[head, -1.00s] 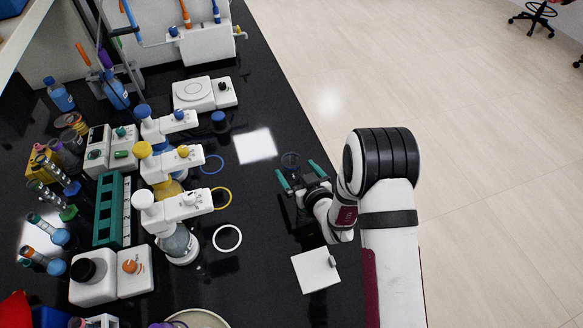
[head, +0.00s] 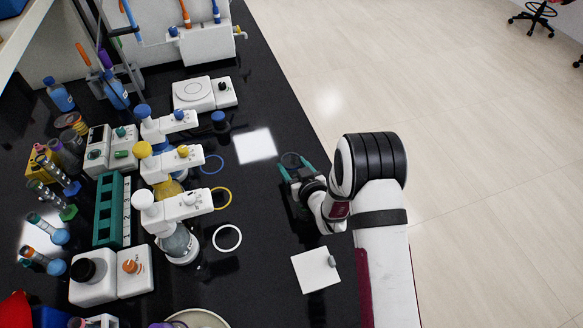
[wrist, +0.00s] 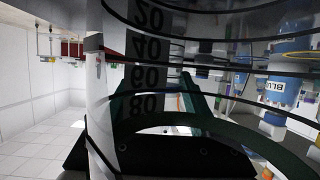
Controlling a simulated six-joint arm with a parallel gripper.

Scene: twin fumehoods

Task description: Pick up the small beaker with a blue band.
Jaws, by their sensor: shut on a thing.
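My gripper (head: 297,168) has green fingers and is shut on the small clear beaker (head: 290,158) near the bench's right edge. In the head view only the beaker's rim and upper part show between the fingertips; its base is hard to make out. In the wrist view the beaker (wrist: 146,48) fills much of the picture close to the camera, with dark graduation lines and the numbers 20, 40, 60 and 80. I cannot make out a blue band on it for certain. Whether it touches the bench is not clear.
A white square pad (head: 316,270) lies in front of my gripper. A white balance (head: 194,94) stands farther back. The black bench around the beaker is mostly clear.

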